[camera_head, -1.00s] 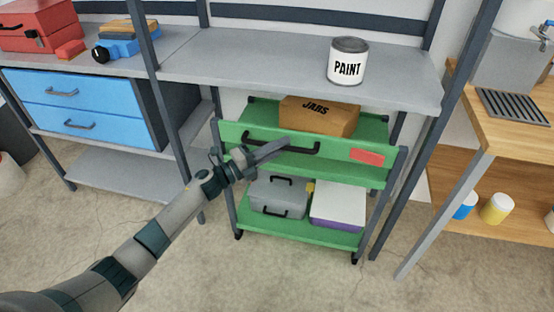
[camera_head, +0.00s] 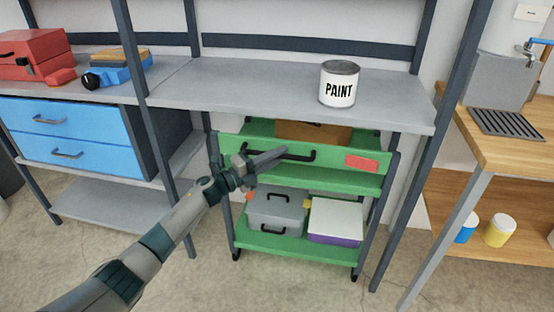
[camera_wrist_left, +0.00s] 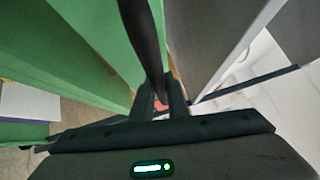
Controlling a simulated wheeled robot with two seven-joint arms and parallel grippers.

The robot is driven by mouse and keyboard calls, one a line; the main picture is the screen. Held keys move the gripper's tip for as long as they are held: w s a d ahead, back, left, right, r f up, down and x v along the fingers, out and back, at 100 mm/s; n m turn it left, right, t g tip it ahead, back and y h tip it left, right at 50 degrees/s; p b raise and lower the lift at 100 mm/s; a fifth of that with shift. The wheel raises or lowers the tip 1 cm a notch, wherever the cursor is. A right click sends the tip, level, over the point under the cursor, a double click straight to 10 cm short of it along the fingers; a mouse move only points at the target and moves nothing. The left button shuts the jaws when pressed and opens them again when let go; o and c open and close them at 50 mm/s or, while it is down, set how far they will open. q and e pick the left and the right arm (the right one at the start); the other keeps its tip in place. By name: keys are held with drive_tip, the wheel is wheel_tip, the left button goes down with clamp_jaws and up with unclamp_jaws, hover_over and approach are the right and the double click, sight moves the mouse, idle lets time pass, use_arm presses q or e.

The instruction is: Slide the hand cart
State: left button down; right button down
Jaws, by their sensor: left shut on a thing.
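The green hand cart (camera_head: 325,178) stands partly under the grey shelf, its front panel facing me. Its black handle (camera_head: 300,157) runs along the upper front panel. My left gripper (camera_head: 272,157) is shut on the left part of this handle. In the left wrist view, the dark handle bar (camera_wrist_left: 143,35) runs down between the fingers of my left gripper (camera_wrist_left: 162,98), beside the green panel (camera_wrist_left: 95,35). A brown box (camera_head: 305,131) on the cart's top is mostly hidden by the shelf. A grey case (camera_head: 275,212) and a white-purple box (camera_head: 336,220) sit on the lower tier. My right gripper is not in view.
A paint can (camera_head: 339,84) stands on the grey shelf (camera_head: 250,88) above the cart. Dark posts flank the cart. A blue drawer unit (camera_head: 70,132) is at left, a wooden bench (camera_head: 520,140) at right. The floor in front is clear.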

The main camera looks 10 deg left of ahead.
use_arm(q)
drive_tip(key=shift+w+a+r, duration=0.15)
drive_tip(key=shift+r, duration=0.05)
drive_tip(key=c, duration=2)
unclamp_jaws()
drive_tip(key=shift+f, duration=0.1)
drive_tip(key=shift+s+a+f, duration=0.15)
drive_tip(key=shift+s, duration=0.05)
drive_tip(key=shift+s+a+f, duration=0.1)
drive_tip(key=shift+s+a, duration=0.1)
drive_tip(key=shift+a, duration=0.05)
drive_tip(key=v, duration=1.6)
drive_tip(key=shift+r, duration=0.25)
drive_tip(key=shift+s, duration=0.2)
